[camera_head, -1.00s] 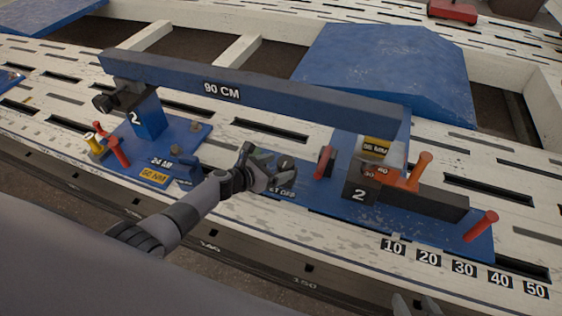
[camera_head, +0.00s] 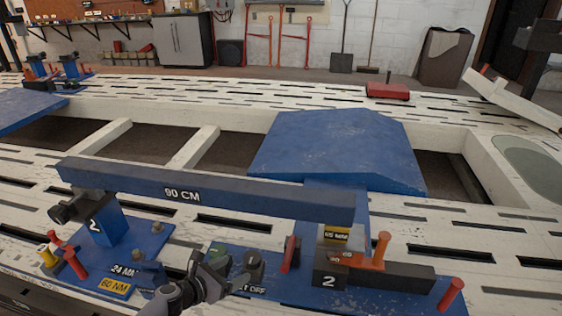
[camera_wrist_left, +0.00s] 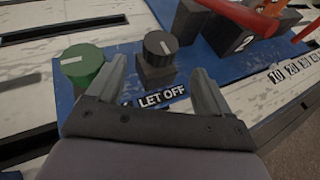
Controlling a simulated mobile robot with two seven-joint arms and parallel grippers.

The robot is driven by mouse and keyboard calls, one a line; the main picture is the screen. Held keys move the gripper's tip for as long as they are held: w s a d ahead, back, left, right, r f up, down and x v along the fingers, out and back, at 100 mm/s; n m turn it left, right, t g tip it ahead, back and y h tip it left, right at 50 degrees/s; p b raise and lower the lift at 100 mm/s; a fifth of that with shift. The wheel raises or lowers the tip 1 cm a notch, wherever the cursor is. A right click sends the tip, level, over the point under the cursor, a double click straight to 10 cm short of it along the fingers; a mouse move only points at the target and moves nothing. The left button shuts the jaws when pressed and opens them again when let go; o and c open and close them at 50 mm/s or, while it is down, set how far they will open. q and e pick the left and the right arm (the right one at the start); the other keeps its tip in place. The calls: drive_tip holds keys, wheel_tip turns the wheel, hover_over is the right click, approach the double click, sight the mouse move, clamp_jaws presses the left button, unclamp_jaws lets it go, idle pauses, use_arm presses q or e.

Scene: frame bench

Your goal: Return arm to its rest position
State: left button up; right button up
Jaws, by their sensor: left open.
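My left gripper (camera_head: 222,268) reaches in from the bottom of the head view, over the blue base plate (camera_head: 290,292) of the frame bench. In the left wrist view its two fingers (camera_wrist_left: 160,88) are spread apart with nothing between them. A dark knob (camera_wrist_left: 159,45) with a white mark stands just beyond the fingertips, above the "LET OFF" label (camera_wrist_left: 162,96). A green knob (camera_wrist_left: 83,64) stands to the left of the fingers. In the head view the gripper partly covers these knobs. My right gripper is not in view.
A blue beam (camera_head: 205,193) marked "90 CM" spans above and behind the gripper. Red and orange levers (camera_head: 381,248) stand to the right, a clamp post (camera_head: 108,225) marked "2" to the left. A blue ramp plate (camera_head: 335,150) lies behind on the slotted white bench.

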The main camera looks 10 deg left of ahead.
use_arm(q)
drive_tip(key=s+d+m+g+y, duration=0.1)
drive_tip(key=s+d+m, duration=0.1)
drive_tip(key=s+m, duration=1)
drive_tip(key=s+d+m+g+y, duration=0.1)
drive_tip(key=s+d+m, duration=0.2)
drive_tip(key=s+m, duration=0.9)
drive_tip(key=s+a+r+m+y+p, duration=0.1)
drive_tip(key=r+m+p, duration=0.3)
drive_tip(key=r+p, duration=0.4)
drive_tip(key=s+a+r+m+y+p, duration=0.1)
drive_tip(key=a+r+m+p, duration=0.1)
drive_tip(key=r+m+p, duration=0.2)
wheel_tip(320, 180, up, 6)
drive_tip(key=p, duration=0.3)
drive_tip(key=shift+s+r+t+p, duration=0.15)
drive_tip(key=shift+r+t+p, duration=0.05)
drive_tip(key=shift+t+p, duration=0.2)
